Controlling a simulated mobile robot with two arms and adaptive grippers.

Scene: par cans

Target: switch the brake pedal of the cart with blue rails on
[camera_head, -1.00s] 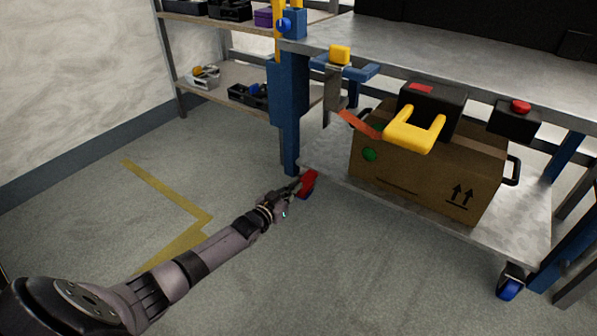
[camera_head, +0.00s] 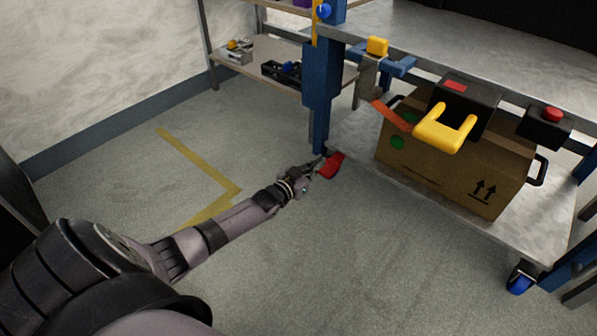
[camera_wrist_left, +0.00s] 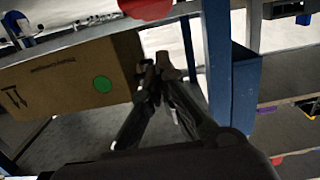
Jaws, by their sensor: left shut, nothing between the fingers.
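The cart with blue rails stands at the right, with a blue corner post (camera_head: 320,100) and a grey lower shelf (camera_head: 350,150). Its red brake pedal (camera_head: 331,166) is low at the foot of that post, just above the floor. It also shows at the top edge of the left wrist view (camera_wrist_left: 147,8), partly cut off. My left gripper (camera_head: 314,169) is shut and empty, with its fingertips right at the pedal's left side. Whether they touch it I cannot tell. In the left wrist view the shut fingers (camera_wrist_left: 160,66) point toward the pedal. My right gripper is not in view.
A cardboard box (camera_head: 455,165) with a green dot sits on the lower shelf. A yellow handle (camera_head: 445,128) and a red button (camera_head: 553,114) are on the cart's front. A shelf rack (camera_head: 270,50) stands behind. The floor in front is open, with yellow tape (camera_head: 195,160).

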